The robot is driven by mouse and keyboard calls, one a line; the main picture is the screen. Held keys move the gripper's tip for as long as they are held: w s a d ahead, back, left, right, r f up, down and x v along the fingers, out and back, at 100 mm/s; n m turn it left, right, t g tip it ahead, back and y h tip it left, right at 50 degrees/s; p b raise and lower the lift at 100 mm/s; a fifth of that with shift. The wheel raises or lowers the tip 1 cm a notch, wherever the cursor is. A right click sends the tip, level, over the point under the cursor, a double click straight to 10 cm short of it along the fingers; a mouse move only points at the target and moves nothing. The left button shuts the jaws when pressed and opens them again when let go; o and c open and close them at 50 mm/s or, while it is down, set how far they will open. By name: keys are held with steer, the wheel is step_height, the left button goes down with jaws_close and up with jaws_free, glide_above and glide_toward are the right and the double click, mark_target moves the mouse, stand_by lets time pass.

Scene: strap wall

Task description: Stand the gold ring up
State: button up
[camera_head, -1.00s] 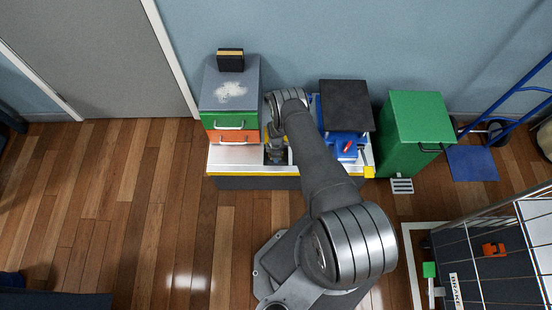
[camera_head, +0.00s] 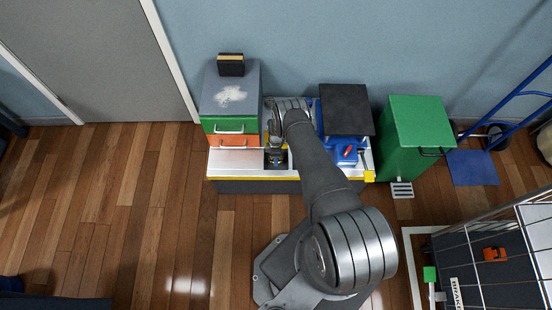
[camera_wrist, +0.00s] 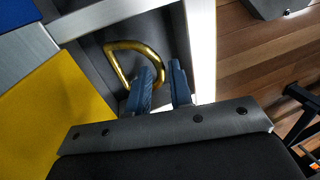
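The gold ring (camera_wrist: 110,52) is a D-shaped loop in the wrist view, lying in a dark recess beside a pale metal strip. My gripper (camera_wrist: 160,88) has two blue-grey fingers, spread apart with a gap between them. The ring's right side runs down into that gap, and its lower left side passes behind the left finger. I cannot tell whether either finger touches it. In the head view my gripper (camera_head: 277,158) is low over the bench, right of the drawers. I cannot make out the ring there.
A drawer cabinet (camera_head: 229,100) with green and orange fronts stands to the left. A blue unit with a black top (camera_head: 346,110) and a green bin (camera_head: 417,140) stand to the right. In the wrist view a yellow panel (camera_wrist: 50,115) lies left of the recess.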

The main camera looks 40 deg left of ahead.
steer(key=shift+r, duration=0.1)
steer(key=v, duration=1.7)
steer(key=shift+r, duration=0.15)
